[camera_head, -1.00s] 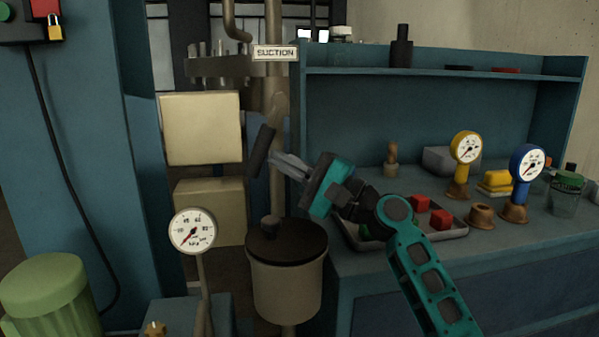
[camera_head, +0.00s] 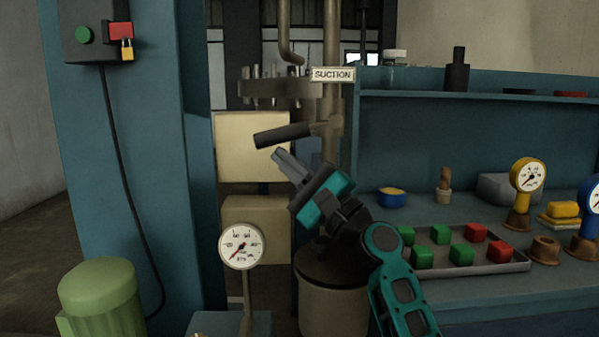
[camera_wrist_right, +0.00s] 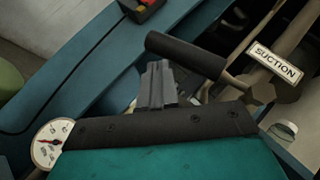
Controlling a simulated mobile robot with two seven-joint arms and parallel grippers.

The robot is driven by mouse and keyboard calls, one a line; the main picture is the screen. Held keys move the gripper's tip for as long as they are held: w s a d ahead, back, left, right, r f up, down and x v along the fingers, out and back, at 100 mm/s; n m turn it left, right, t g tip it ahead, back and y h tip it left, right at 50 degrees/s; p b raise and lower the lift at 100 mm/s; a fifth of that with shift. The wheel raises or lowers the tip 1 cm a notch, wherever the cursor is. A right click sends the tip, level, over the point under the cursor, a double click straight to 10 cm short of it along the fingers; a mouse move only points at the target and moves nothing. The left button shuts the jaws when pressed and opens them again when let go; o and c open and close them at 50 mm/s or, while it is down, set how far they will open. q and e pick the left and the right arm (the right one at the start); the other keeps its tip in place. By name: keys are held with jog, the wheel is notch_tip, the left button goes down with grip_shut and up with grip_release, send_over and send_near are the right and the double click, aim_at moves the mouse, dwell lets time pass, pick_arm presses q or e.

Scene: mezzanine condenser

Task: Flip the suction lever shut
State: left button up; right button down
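The suction lever has a black cylindrical grip (camera_head: 283,135) on a valve stem at the brown vertical pipe, below the SUCTION sign (camera_head: 333,75). It points left, nearly level, its free end slightly lower. My right gripper (camera_head: 278,155) is just below the grip, fingers pointing up and left. In the wrist view, the gripper's fingers (camera_wrist_right: 156,70) lie together with nothing between them, and their tips are at the lower edge of the grip (camera_wrist_right: 186,55). I cannot tell whether they touch it. My left gripper is out of view.
A dark-lidded pot (camera_head: 335,295) stands below my right arm. A pressure gauge (camera_head: 241,246) stands at its left. The bench at right holds a tray (camera_head: 500,268) of red and green blocks and a yellow gauge (camera_head: 527,176). A blue column (camera_head: 130,170) is at left.

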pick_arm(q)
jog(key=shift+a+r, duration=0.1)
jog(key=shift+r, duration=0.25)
pick_arm(e)
jog(key=shift+a+r, duration=0.35)
jog(key=shift+r, duration=0.3)
jog(key=shift+a+r, duration=0.35)
jog(key=shift+r, duration=0.25)
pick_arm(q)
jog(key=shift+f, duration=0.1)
pick_arm(e)
jog(key=shift+f, duration=0.1)
jog(key=v, duration=1.2)
jog(key=shift+s+d+f, duration=0.2)
jog(key=shift+d+f, duration=0.05)
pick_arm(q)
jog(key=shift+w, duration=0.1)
